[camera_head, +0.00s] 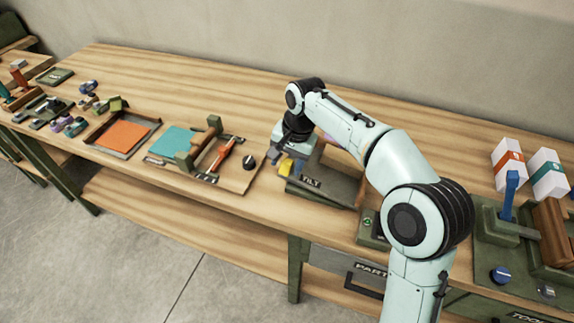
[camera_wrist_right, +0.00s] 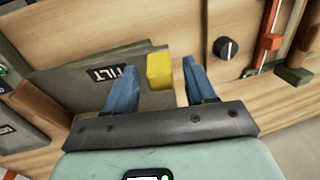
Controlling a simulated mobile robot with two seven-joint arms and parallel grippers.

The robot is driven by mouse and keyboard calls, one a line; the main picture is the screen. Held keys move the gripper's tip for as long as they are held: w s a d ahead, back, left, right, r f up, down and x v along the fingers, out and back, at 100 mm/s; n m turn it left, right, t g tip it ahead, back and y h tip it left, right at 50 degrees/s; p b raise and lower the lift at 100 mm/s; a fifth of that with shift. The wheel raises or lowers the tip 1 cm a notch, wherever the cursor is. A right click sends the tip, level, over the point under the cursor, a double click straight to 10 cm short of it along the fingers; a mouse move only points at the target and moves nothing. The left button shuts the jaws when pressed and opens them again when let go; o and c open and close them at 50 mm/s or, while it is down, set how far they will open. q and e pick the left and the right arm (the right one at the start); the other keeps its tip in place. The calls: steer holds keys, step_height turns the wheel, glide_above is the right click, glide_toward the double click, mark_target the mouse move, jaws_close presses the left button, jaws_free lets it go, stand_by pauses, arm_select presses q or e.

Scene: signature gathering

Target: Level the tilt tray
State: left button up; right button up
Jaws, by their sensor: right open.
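The tilt tray (camera_head: 322,187) is a dark grey-green unit labelled TILT on the bench, partly hidden behind my right arm in the head view. Its grey surface and label also show in the right wrist view (camera_wrist_right: 80,80). A yellow block-shaped piece (camera_wrist_right: 159,71) sits at the tray's edge. My right gripper (camera_wrist_right: 168,85) is open, with one blue finger on each side of the yellow piece. Whether either finger touches it I cannot tell. In the head view the yellow piece (camera_head: 286,167) shows just below the gripper. My left gripper is not in view.
An orange-floored tray (camera_head: 150,124) stands further left. At right are white boxes (camera_head: 506,158) and a blue-handled lever (camera_head: 510,195). The bench's back strip is mostly clear.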

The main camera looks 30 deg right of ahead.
mark_target(281, 172)
steer(key=shift+w+f, duration=0.1)
steer(key=shift+f, duration=0.4)
jaws_close()
steer(key=shift+a+f+h, duration=0.4)
steer(key=shift+f+h, duration=0.15)
steer(key=shift+a+f+h, duration=0.35)
steer(key=shift+f+h, duration=0.2)
steer(key=shift+a+f+g+h, duration=0.15)
steer(key=shift+f+g+h, duration=0.15)
steer(key=shift+f+h, duration=0.2)
jaws_free()
steer(key=shift+r, duration=0.15)
